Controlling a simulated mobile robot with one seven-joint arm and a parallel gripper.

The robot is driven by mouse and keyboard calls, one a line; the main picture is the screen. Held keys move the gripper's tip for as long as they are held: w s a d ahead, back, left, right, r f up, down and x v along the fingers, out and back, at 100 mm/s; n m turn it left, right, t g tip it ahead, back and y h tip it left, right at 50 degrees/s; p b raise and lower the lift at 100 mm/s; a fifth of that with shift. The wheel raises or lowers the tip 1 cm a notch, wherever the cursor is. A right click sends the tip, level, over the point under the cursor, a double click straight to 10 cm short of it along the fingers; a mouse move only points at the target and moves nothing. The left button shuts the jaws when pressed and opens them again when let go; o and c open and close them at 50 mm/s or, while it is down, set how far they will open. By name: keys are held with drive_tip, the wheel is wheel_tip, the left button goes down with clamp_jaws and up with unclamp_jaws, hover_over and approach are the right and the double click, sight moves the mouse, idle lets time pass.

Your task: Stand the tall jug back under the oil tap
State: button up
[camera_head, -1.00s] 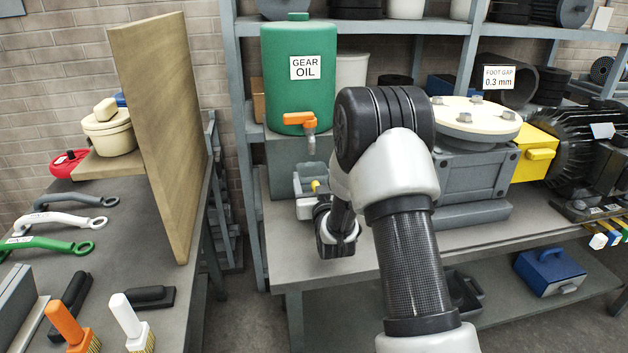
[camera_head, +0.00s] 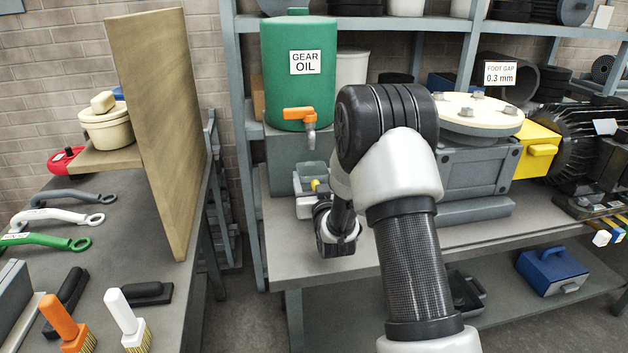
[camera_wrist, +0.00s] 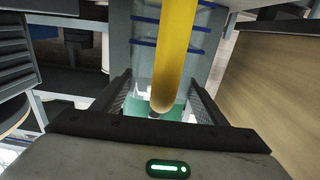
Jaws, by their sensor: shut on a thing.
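The tall jug is clear with blue marking lines and a yellow handle (camera_wrist: 176,50). In the wrist view its clear wall (camera_wrist: 145,58) shows behind the handle. In the head view part of the jug (camera_head: 313,172) shows below the orange-handled oil tap (camera_head: 308,118) on the green gear oil drum (camera_head: 278,70). My arm hides the rest of it, and I cannot tell whether its base touches anything.
The grey bench (camera_head: 300,255) has free room at its front left. A grey gearbox (camera_head: 470,168) and a yellow box (camera_head: 535,155) stand to the right. An upright wooden board (camera_head: 165,130) rises from the left table, with brushes and wrenches beside it.

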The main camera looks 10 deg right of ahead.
idle(0.3)
drive_tip(key=o, duration=2.4)
drive_tip(key=shift+o, duration=0.2)
drive_tip(key=shift+s, duration=0.15)
drive_tip(key=s+b, duration=0.2)
drive_tip(key=s, duration=0.6)
drive_tip(key=shift+s+b, duration=0.35)
drive_tip(key=shift+s, duration=0.05)
